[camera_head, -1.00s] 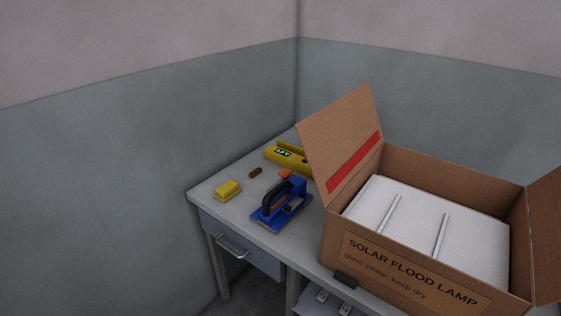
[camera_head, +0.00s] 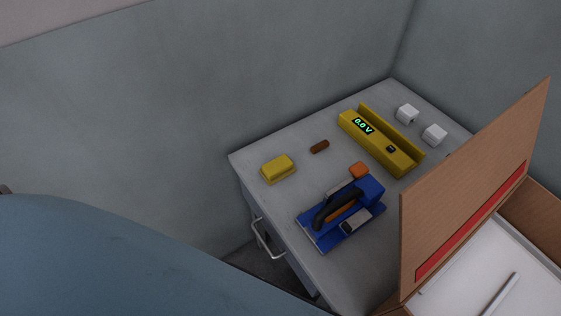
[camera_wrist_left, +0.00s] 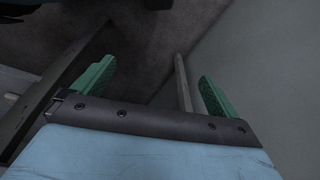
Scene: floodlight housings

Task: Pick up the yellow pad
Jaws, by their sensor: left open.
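The yellow pad (camera_head: 278,168) lies on the grey table near its back left corner in the head view. It is a small block with rounded edges, and nothing touches it. In the left wrist view my left gripper (camera_wrist_left: 155,92) has its two green-lined fingers spread wide apart with nothing between them. It points down past a table leg (camera_wrist_left: 184,84) toward the dark floor. The pad is not in the wrist view. A blue part of my arm fills the lower left of the head view. My right gripper is not in view.
A blue tool with a black handle (camera_head: 341,214) stands in front of the pad. A brown piece (camera_head: 319,146), a yellow voltage meter (camera_head: 380,141) and white blocks (camera_head: 407,114) lie farther right. An open cardboard box (camera_head: 470,200) blocks the right side. A wall stands behind the table.

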